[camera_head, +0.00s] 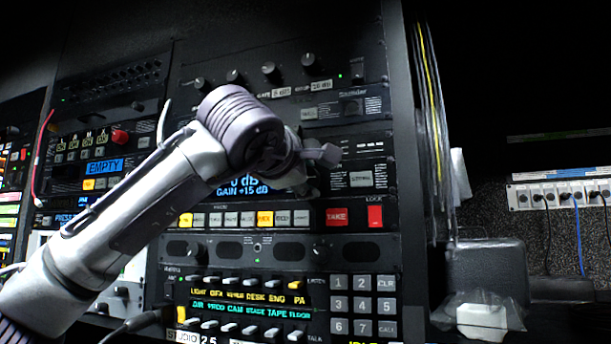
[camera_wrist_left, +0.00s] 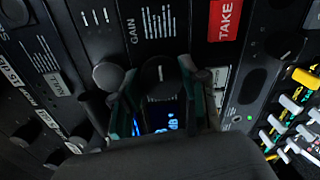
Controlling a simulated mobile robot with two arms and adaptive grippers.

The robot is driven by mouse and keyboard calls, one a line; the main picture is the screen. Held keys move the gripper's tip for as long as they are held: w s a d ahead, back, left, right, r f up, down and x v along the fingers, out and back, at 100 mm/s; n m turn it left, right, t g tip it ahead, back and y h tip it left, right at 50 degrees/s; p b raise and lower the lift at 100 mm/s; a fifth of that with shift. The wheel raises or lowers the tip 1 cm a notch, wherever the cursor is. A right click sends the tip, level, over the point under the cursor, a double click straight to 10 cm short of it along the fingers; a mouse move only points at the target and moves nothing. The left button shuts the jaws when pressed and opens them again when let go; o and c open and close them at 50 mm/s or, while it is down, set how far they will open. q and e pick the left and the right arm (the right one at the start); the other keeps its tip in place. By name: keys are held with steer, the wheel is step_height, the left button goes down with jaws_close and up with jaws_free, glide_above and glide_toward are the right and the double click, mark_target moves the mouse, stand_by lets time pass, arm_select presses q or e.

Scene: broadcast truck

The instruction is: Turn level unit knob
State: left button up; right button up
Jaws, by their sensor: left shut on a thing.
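The level unit (camera_head: 240,188) is in the rack in the head view, with a lit blue display reading 0 dB and GAIN +15 dB, partly hidden by my left arm. My left gripper (camera_head: 309,172) is at the right of this display. In the left wrist view my left gripper (camera_wrist_left: 160,98) has its two fingers on either side of a black knob (camera_wrist_left: 158,73) with a pale pointer line, beside the GAIN label, and is shut on it. In the head view the gripper hides this knob. My right gripper is not in view.
A grey round knob (camera_wrist_left: 108,75) sits close beside one finger in the wrist view. The red TAKE button (camera_head: 337,217) is below the gripper. A keypad (camera_head: 364,305) is lower down. Cables (camera_head: 430,100) hang along the rack's right side.

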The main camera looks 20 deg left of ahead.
arm_select(q)
steer(key=o, duration=1.2)
steer(key=shift+c, duration=0.2)
steer(key=s, duration=1.2)
steer(key=shift+a+r, duration=0.2)
steer(key=shift+r, duration=0.05)
steer(key=shift+w, duration=0.1)
